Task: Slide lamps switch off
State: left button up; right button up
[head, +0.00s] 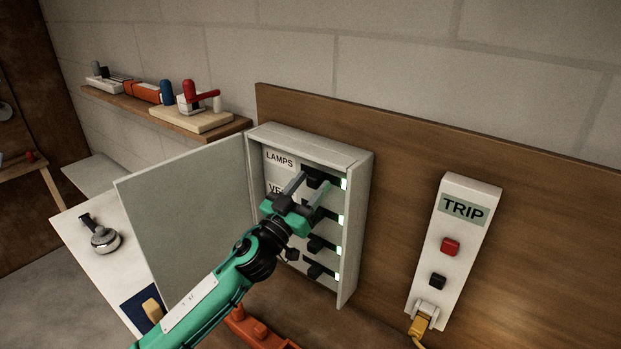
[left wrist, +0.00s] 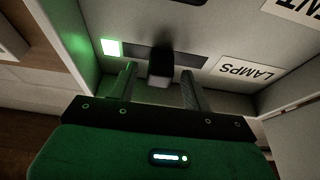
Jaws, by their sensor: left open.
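The grey switch cabinet (head: 357,200) stands open on a wooden board, with a column of black slide switches beside green lights. The lamps switch (head: 316,178) is the top one, in line with the LAMPS label (head: 279,160). In the left wrist view its black knob (left wrist: 160,70) sits in a dark slot, between the lit green light (left wrist: 111,47) and the LAMPS label (left wrist: 245,70). My left gripper (head: 308,190) is open, with one finger on each side of the knob. Contact cannot be told. It partly hides the lower switches. My right gripper is not in view.
The cabinet door (head: 190,220) hangs open on the left, close to my left arm. A white TRIP box (head: 453,250) with red and black buttons is on the right. A wooden shelf (head: 225,130) with tools is at the back left.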

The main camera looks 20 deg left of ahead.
pick_arm(q)
jog(key=shift+w+d+r, duration=0.1)
jog(key=shift+w+r, duration=0.05)
jog(key=shift+w, duration=0.1)
